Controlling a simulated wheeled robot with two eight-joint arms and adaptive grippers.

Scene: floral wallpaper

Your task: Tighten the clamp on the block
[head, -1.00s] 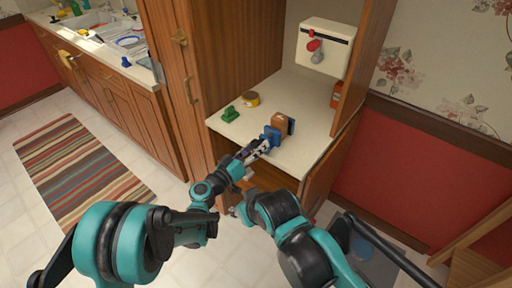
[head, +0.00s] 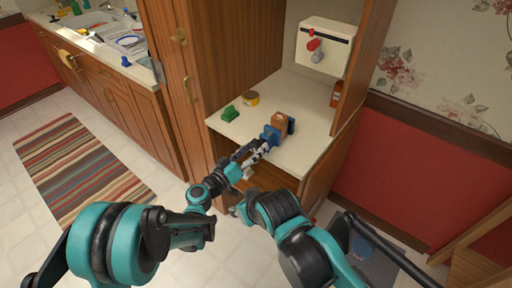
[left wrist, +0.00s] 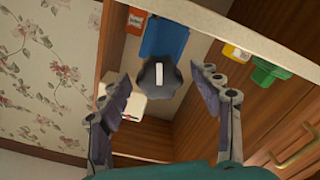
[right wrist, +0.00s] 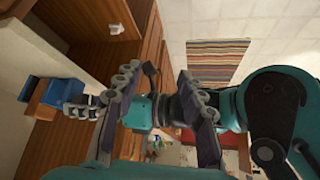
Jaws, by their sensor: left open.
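The brown block (head: 279,122) stands near the front edge of the counter in the cabinet. The blue clamp (head: 270,135) sits around it, with a dark blue part on the far side. In the left wrist view the clamp body (left wrist: 163,38) lies behind a dark lobed knob (left wrist: 158,75) with a white mark. My left gripper (head: 259,150) is open at the clamp's front; its fingers stand on either side of the knob, apparently apart from it. My right gripper (right wrist: 160,76) is open and empty, lower and in front of the cabinet. The right wrist view also shows the clamp (right wrist: 64,92).
A green object (head: 230,114) and a yellow tape roll (head: 251,98) lie left of the block. A white box with a red-handled crank (head: 325,48) is at the back; an orange bottle (head: 336,94) stands at right. Cabinet sides flank the counter.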

